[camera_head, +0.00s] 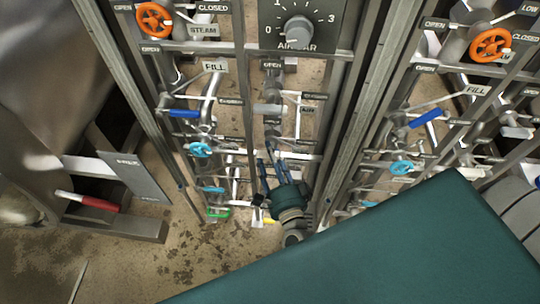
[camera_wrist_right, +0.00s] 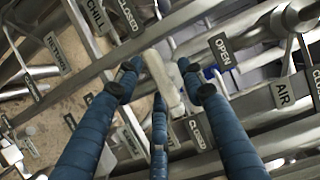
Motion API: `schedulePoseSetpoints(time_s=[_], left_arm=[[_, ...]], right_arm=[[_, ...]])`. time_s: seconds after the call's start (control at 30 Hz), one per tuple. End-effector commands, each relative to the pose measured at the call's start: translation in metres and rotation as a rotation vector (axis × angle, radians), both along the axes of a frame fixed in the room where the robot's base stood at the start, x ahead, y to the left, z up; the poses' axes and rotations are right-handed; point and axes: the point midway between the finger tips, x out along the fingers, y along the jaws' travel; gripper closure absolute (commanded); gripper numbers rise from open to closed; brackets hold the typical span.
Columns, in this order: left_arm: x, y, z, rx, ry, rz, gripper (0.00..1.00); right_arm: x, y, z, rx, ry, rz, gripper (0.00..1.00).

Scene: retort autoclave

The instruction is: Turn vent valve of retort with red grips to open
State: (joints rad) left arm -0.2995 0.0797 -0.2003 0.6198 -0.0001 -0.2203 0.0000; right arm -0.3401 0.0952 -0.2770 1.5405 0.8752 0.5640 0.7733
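My right gripper (camera_head: 268,168) is in front of the lower middle of the valve panel. In the right wrist view its blue fingers (camera_wrist_right: 158,85) are spread, with a cream-white valve handle (camera_wrist_right: 162,80) between the two outer tips; I cannot tell whether they touch it. An OPEN label (camera_wrist_right: 222,50) is right of this handle and a CLOSED label (camera_wrist_right: 197,132) below it. In the head view the fingers largely hide that spot. A lever with a red grip (camera_head: 92,202) is at the left. No vent label is readable. My left gripper is not in view.
Orange handwheels (camera_head: 155,20) (camera_head: 491,45), blue levers (camera_head: 184,114) (camera_head: 426,118) and cyan wheels (camera_head: 200,150) fill two panels. A grey handle (camera_head: 268,109) and an air dial (camera_head: 298,30) are above my gripper. Metal posts (camera_head: 352,120) and pipes crowd the space.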

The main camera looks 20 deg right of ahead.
Motion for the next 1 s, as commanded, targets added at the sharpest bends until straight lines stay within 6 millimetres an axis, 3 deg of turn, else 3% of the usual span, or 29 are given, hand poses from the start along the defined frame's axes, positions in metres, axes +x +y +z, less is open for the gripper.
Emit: schedulePoseSetpoints(time_s=[0.1,0.3,0.63,1.0], left_arm=[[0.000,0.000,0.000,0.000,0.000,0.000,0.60],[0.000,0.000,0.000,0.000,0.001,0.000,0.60],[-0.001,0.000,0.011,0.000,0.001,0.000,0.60],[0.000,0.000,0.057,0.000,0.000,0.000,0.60]], right_arm=[[0.000,0.000,0.000,0.000,0.000,0.000,0.64],[0.000,0.000,0.000,0.000,0.000,0.000,1.00],[-0.001,0.000,0.003,-0.030,0.020,-0.001,1.00],[-0.002,-0.001,0.007,-0.226,0.136,-0.001,1.00]])
